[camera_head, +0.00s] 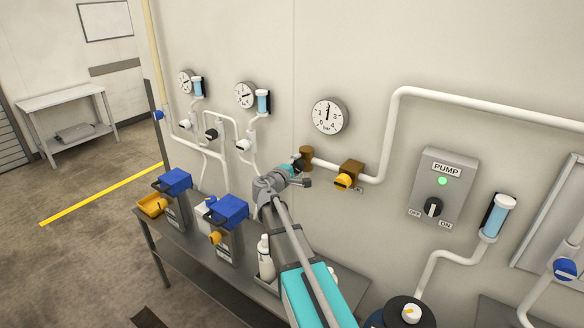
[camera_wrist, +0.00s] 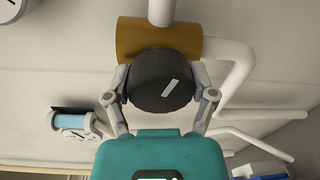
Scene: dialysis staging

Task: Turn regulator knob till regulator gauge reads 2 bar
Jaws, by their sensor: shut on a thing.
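The regulator has a brass body (camera_head: 306,153) on the white wall pipe. In the wrist view its black round knob (camera_wrist: 158,80) sits in front of the brass body (camera_wrist: 135,37), with a white mark tilted slightly right of upright. My gripper (camera_wrist: 162,95) is shut on the knob, one finger on each side. In the head view my gripper (camera_head: 297,166) reaches the regulator and hides most of the knob. The round white gauge (camera_head: 329,116) hangs above right of it, its needle pointing almost straight up; the exact reading is hard to tell.
A brass valve with an orange knob (camera_head: 345,181) sits close to the right on the same pipe. A grey pump box (camera_head: 443,184) with a lit green lamp is farther right. Two blue-topped units (camera_head: 229,210) and a white bottle (camera_head: 265,258) stand on the bench below.

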